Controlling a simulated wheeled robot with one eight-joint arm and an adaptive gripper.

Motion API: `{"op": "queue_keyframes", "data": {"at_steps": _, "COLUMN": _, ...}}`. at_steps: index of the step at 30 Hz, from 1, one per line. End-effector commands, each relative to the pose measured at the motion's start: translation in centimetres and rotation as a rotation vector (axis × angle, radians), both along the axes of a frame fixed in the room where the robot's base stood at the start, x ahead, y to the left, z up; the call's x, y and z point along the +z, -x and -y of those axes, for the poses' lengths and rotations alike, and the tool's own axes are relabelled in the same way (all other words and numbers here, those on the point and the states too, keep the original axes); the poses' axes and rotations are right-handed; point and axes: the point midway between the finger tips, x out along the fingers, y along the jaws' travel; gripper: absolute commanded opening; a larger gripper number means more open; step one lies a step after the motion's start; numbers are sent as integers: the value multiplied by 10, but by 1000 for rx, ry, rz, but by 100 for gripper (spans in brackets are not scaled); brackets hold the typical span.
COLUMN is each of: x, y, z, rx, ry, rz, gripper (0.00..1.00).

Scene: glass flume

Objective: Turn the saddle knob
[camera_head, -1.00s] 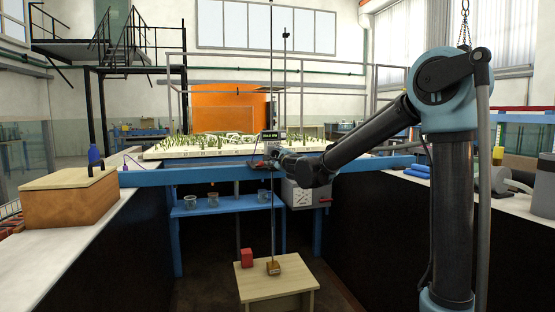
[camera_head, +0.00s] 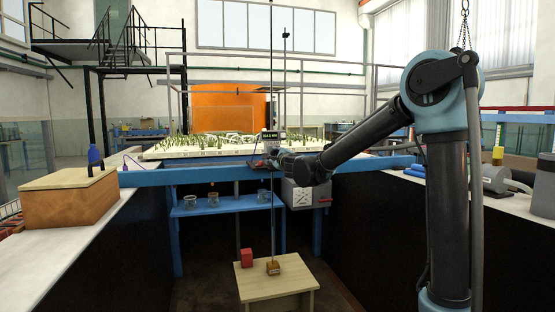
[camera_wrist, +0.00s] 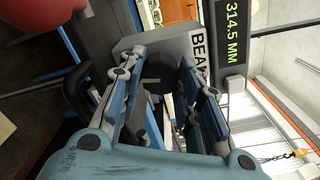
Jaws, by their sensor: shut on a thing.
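The saddle knob (camera_wrist: 158,72) shows in the wrist view as a dark round piece between my fingers, partly hidden by them. It sits against a pale grey housing (camera_wrist: 140,46) with a label starting "BEA". My gripper (camera_wrist: 158,88) has a finger on each side of the knob and is shut on it. A black display (camera_wrist: 232,38) beside the housing reads 314.5 MM in green. In the head view my gripper (camera_head: 274,160) is at the blue beam (camera_head: 220,174), below the small display (camera_head: 270,135). The knob is too small to make out there.
A thin vertical rod (camera_head: 272,225) runs down past the beam to a small wooden block on a low table (camera_head: 277,287). A wooden box (camera_head: 68,200) sits on the left ledge. A grey box (camera_head: 303,192) hangs under the beam.

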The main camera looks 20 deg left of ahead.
Motion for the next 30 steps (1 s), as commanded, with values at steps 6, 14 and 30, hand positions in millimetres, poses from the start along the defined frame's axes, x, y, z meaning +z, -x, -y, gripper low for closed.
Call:
{"op": "queue_keyframes", "data": {"at_steps": 6, "x": -1, "y": 1, "z": 0, "rx": 1, "ry": 0, "rz": 0, "gripper": 36}}
{"op": "queue_keyframes", "data": {"at_steps": 14, "x": 0, "y": 1, "z": 0, "rx": 1, "ry": 0, "rz": 0, "gripper": 40}}
{"op": "queue_keyframes", "data": {"at_steps": 30, "x": -1, "y": 44, "z": 27, "rx": 2, "ry": 0, "rz": 0, "gripper": 40}}
